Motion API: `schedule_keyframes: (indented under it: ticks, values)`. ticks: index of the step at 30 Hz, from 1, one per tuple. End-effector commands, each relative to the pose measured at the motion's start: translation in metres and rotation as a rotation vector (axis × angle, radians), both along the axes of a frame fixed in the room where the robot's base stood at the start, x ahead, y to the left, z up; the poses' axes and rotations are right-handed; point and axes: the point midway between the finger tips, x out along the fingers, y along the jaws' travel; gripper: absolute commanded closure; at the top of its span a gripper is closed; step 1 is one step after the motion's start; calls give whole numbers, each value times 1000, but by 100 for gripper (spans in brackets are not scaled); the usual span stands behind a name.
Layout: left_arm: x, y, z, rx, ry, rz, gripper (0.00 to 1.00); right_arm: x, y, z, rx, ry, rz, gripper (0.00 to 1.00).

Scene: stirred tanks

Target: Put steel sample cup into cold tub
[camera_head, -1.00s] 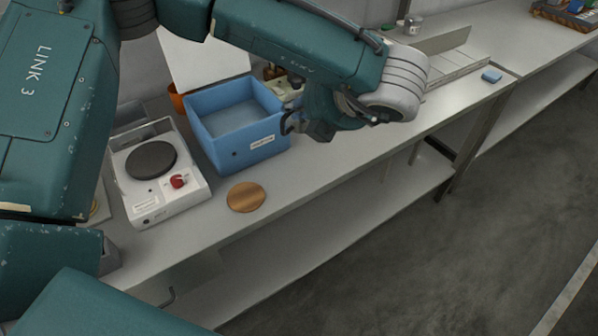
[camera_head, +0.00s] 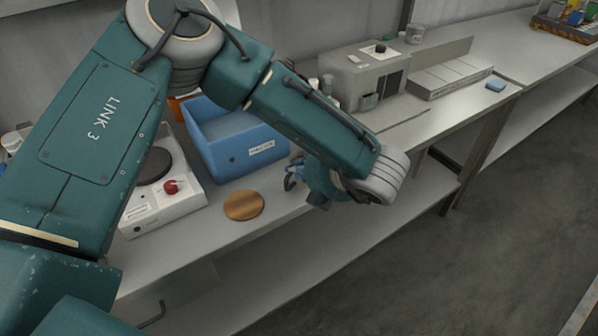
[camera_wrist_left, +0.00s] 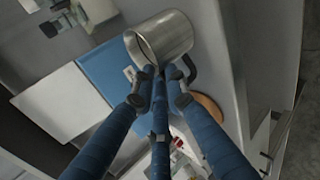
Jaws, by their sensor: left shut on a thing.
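A steel cup (camera_wrist_left: 165,38) with a dark handle fills the top of the left wrist view, its open end facing left and down. My left gripper (camera_wrist_left: 160,76) has blue fingers, shut on the cup at its handle side. In the head view the left gripper (camera_head: 294,174) is just right of the blue tub, near the bench's front edge; the cup cannot be made out there. The blue tub (camera_head: 232,168), with a white label on its front, stands on the bench. It also shows in the left wrist view (camera_wrist_left: 98,70), beside the cup. My right gripper is out of view.
A white hotplate (camera_head: 180,207) with a red knob stands left of the tub. A round wooden disc (camera_head: 244,205) lies in front of it. A grey machine (camera_head: 350,80) and a long grey block (camera_head: 452,80) stand farther right. The bench's front edge is close.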

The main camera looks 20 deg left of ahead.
Motion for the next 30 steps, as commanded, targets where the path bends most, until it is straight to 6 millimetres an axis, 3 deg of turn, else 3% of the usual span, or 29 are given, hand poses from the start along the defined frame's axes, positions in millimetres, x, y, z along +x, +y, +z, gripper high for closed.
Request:
schedule_keyframes:
  ticks: [11,12,14,26,30]
  values:
    - [0,0,-3,0,-2,1,100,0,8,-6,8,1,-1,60]
    - [0,0,-1,-1,-1,1,79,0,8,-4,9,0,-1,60]
    - [0,0,-1,0,-1,1,68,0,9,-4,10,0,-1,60]
    - [0,0,5,1,-1,0,68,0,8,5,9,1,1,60]
    - [-11,-16,18,-2,-1,-2,68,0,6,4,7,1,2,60]
